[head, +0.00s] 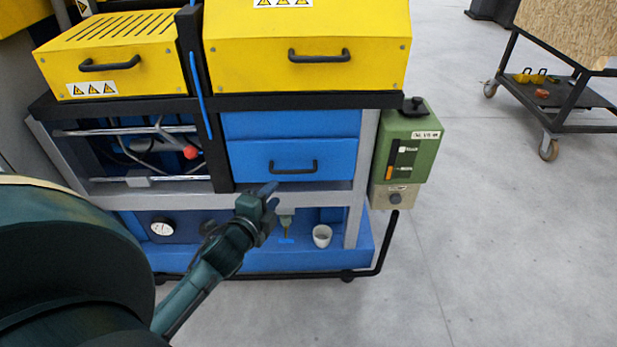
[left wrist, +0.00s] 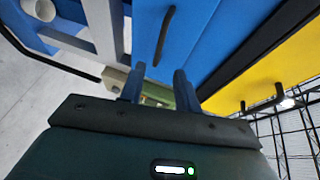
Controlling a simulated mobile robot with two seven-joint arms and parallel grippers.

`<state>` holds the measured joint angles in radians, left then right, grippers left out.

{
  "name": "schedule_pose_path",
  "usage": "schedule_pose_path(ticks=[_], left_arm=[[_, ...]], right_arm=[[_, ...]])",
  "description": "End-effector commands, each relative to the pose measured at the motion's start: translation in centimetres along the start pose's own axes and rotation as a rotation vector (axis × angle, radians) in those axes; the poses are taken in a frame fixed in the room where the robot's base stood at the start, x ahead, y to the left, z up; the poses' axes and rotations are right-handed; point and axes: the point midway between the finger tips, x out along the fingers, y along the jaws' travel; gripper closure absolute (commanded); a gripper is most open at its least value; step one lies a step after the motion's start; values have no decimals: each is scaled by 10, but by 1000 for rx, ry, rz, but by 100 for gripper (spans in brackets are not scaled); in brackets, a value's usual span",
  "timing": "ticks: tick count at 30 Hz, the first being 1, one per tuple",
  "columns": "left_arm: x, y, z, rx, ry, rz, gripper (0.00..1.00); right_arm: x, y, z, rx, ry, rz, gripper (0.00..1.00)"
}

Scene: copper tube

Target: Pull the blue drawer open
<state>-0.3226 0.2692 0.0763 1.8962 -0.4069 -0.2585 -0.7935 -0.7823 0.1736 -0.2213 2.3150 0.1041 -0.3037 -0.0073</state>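The blue drawer (head: 258,157) is in the machine's frame, below a plain blue panel, and its front looks closed. Its black bar handle (head: 293,168) is in the middle of the front. The handle (left wrist: 165,33) also shows in the left wrist view, beyond my fingertips, on the drawer's blue face (left wrist: 192,35). My left gripper (head: 270,191) is just below and left of the handle in the head view. In the left wrist view my left gripper (left wrist: 159,80) has its two fingers apart, with nothing between them. It does not touch the handle. My right gripper is not in view.
A yellow cover (head: 310,75) with a handle sits above the drawer. A green oil box (head: 410,140) hangs on the right side. A cart (head: 560,85) stands at the far right, with open floor between.

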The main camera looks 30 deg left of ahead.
Motion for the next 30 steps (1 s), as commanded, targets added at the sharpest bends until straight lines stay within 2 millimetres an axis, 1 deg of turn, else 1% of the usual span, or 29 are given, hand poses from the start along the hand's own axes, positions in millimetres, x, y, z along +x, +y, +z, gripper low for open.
schedule_pose_path(ticks=[5, 12, 16, 18, 22, 30], left_arm=[[32, -1, 0, -3, 1, -2, 68], [83, 1, -1, -5, 1, 0, 68], [104, 1, 0, -6, 0, 2, 68], [111, 1, 0, -7, 0, 2, 68], [120, 0, -1, -6, 1, 3, 68], [122, 0, -1, -6, 1, 3, 68]], right_arm=[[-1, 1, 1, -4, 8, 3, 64], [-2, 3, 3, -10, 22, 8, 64], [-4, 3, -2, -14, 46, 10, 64], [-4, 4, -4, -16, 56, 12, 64], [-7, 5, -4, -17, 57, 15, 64], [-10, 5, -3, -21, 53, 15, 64]])
